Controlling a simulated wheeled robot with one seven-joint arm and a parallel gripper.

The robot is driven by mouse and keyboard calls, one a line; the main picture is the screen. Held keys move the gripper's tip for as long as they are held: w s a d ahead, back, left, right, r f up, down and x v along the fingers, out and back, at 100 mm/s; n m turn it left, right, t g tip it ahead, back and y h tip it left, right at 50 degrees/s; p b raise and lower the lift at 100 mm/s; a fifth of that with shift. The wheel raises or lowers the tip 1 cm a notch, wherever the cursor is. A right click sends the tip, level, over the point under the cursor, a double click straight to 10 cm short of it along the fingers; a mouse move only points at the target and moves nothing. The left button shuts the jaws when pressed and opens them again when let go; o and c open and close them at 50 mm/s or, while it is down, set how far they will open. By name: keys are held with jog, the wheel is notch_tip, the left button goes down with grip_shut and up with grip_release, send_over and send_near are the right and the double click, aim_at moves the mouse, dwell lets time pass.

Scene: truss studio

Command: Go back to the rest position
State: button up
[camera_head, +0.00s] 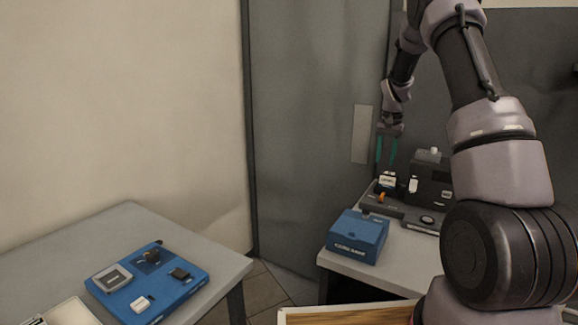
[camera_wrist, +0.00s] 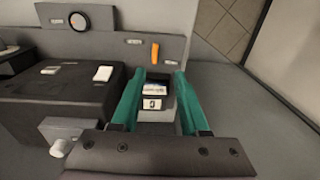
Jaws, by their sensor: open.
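My gripper (camera_head: 386,149) has green fingers and is open and empty, pointing down above the dark device on the right table in the head view. That block (camera_head: 387,181) also shows below the fingers in the head view. I cannot tell from the wrist view how far above it the fingers are.
The dark device (camera_head: 432,180) stands on the grey right table (camera_head: 345,273), behind a blue box (camera_head: 356,236). An orange lever (camera_wrist: 155,53) stands past the fingers. A left table (camera_head: 128,215) bears a blue tray (camera_head: 188,288) with several small parts. Floor shows between the tables.

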jog(key=s+a+r+t, duration=0.1)
jog(key=s+a+r, duration=0.2)
jog(key=s+r, duration=0.35)
jog(key=s+a+r+n+t+y, duration=0.1)
jog(key=s+a+r, duration=0.1)
jog(key=s+r, duration=0.4)
jog(key=s+a+r+t, duration=0.1)
jog(key=s+a+r, duration=0.25)
jog(key=r, duration=0.45)
jog(key=s+a+r+t, duration=0.1)
jog(key=s+a, duration=0.1)
jog(key=s, duration=0.8)
jog(key=s+a+r+n+t, duration=0.1)
jog(key=s+a+t, duration=0.1)
jog(key=s, duration=0.9)
jog(key=shift+a+n+t+y, duration=0.3)
jog(key=shift+a+y, duration=0.1)
jog(key=shift+c, duration=0.2)
